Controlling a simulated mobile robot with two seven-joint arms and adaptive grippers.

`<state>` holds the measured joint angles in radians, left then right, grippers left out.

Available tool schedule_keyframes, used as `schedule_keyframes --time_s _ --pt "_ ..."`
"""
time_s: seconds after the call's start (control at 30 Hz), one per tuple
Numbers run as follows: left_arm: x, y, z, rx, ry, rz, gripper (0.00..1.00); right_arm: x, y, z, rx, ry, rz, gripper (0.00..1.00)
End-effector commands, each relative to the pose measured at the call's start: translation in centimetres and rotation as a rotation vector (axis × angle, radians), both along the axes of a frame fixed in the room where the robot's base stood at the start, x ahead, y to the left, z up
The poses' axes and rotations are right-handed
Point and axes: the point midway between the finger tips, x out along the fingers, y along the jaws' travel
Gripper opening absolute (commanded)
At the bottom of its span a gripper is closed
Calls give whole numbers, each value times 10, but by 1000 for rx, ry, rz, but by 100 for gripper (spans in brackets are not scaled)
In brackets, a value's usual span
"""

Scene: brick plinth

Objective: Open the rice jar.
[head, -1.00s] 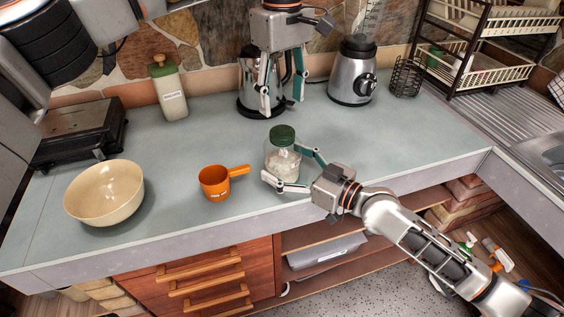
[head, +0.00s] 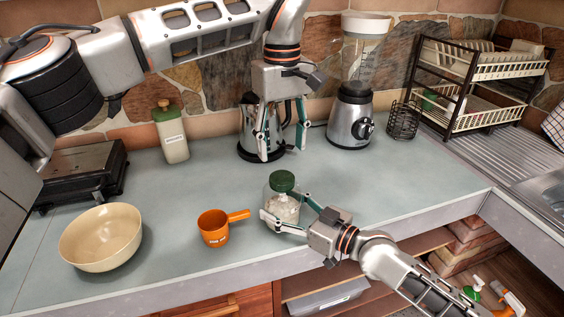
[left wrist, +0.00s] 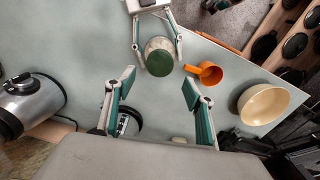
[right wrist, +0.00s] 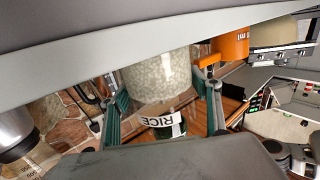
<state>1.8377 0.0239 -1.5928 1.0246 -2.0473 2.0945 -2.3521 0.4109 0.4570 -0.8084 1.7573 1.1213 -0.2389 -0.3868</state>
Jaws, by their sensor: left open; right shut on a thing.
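The rice jar (head: 284,208) is clear glass with pale grains inside and a green lid (head: 283,181) on top. It stands upright near the counter's front edge. My right gripper (head: 285,210) is shut around the jar's body from the front right. The right wrist view shows the jar (right wrist: 160,75) between the fingers, with a RICE label (right wrist: 160,119). My left gripper (head: 282,150) is open and empty, pointing down. In the left wrist view the lid (left wrist: 159,62) appears beyond and between its spread fingertips, apart from them.
An orange measuring cup (head: 213,230) stands left of the jar, and a cream bowl (head: 100,238) farther left. A kettle (head: 250,138) and a blender (head: 351,118) stand behind. A green-lidded canister (head: 173,138) is at the back left. The counter right of the jar is clear.

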Motion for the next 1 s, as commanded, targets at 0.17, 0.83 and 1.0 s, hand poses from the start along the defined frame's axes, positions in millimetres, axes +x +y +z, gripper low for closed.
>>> schedule_keyframes --time_s 0.17,0.83,1.0 --pt "0 0 0 0 0 -146 54 0 0 -1 -1 1 0 2" --pt "0 0 -75 -1 0 -177 54 0 0 -1 -1 1 1 2" --pt "0 0 -80 -1 -1 -176 54 0 0 -1 -2 1 1 2"
